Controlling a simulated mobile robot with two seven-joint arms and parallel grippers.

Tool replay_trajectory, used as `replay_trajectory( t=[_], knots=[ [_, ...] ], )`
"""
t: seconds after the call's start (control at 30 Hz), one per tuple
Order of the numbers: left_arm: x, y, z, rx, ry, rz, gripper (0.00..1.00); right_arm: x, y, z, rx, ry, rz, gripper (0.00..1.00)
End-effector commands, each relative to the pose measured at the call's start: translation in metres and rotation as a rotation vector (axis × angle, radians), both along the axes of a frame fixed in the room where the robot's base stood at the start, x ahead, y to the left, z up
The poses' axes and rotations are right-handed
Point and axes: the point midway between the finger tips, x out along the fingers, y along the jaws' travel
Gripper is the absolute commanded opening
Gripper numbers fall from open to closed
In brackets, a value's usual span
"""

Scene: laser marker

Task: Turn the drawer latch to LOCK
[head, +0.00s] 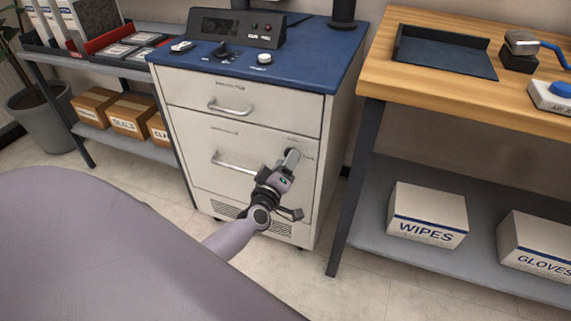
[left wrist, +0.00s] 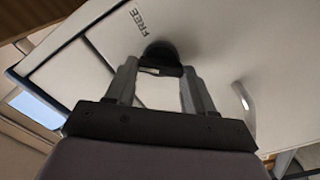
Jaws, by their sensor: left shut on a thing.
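The drawer latch is a dark round knob (left wrist: 160,52) in the left wrist view, on the pale front of the lower drawer (head: 195,138). The printed word FREE (left wrist: 147,18) shows beside it; no LOCK marking can be made out. My left gripper (head: 291,158) reaches the upper right of the lower drawer front. In the left wrist view its two fingers (left wrist: 160,70) are shut on the knob, one on each side. In the head view the gripper hides the knob, and its exact turn cannot be told. My right gripper is not in view.
The lower drawer's bar handle (head: 234,163) is left of my gripper, and the upper drawer (head: 260,108) is above; both drawers look closed. The blue cabinet top (head: 320,62) carries a control box (head: 236,27). A wooden bench (head: 460,95) stands to the right.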

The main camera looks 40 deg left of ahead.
Motion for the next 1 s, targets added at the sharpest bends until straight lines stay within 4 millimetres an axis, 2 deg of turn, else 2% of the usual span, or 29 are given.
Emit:
replay_trajectory(
  t=[0.5,0.7,1.0],
  knots=[
    [0.0,0.0,-0.004,-0.45,-0.108,0.0,0.23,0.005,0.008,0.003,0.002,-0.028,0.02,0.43],
    [0.0,0.001,-0.004,-0.568,-0.136,0.0,0.23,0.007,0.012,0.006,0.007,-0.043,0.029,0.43],
    [0.0,0.001,-0.004,-0.655,-0.157,0.0,0.23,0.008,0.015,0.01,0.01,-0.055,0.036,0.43]
  ],
)
